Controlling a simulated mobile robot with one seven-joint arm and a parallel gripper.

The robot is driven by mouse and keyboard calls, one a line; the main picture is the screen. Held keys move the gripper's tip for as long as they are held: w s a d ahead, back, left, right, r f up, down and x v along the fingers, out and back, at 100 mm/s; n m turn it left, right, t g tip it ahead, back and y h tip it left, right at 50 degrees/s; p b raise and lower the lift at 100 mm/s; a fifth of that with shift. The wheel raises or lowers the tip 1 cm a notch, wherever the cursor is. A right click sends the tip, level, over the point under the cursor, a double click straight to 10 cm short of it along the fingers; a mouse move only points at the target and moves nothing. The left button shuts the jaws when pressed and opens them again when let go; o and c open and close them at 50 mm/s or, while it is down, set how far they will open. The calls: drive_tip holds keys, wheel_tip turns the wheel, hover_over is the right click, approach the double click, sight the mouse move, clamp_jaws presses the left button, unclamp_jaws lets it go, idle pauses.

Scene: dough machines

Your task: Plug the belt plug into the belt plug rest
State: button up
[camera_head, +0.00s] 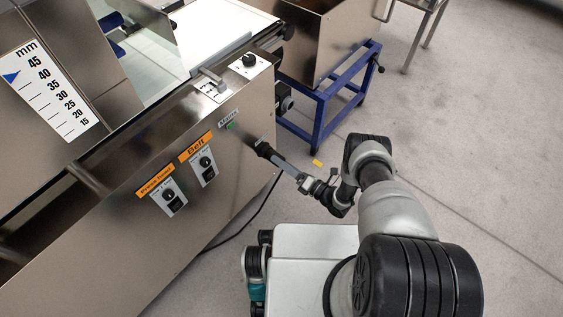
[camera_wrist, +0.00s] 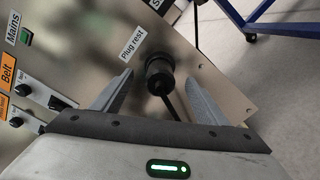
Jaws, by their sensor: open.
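A black round plug (camera_wrist: 158,76) sits at the steel panel beside the label "Plug rest" (camera_wrist: 132,44) in the wrist view. A dark cable hangs from its near end. The plug rest itself is hidden behind the plug, and I cannot tell how deeply the plug is seated. In the head view the plug (camera_head: 262,147) is a small dark shape on the machine's front. My gripper (camera_wrist: 158,82) is open, with one finger on each side of the plug and a gap to both. My gripper (camera_head: 275,156) also shows in the head view, close to the panel.
The "Belt" panel (camera_head: 202,166) and another orange-labelled panel (camera_head: 168,196) with switches lie left of my gripper. The "Mains" label (camera_head: 229,119) is above. A black cable (camera_head: 243,226) runs down to the floor. A blue frame (camera_head: 318,108) stands behind; the floor at right is clear.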

drive_tip(key=shift+v, duration=1.05)
drive_tip(key=shift+s, duration=0.1)
drive_tip(key=shift+d, duration=0.15)
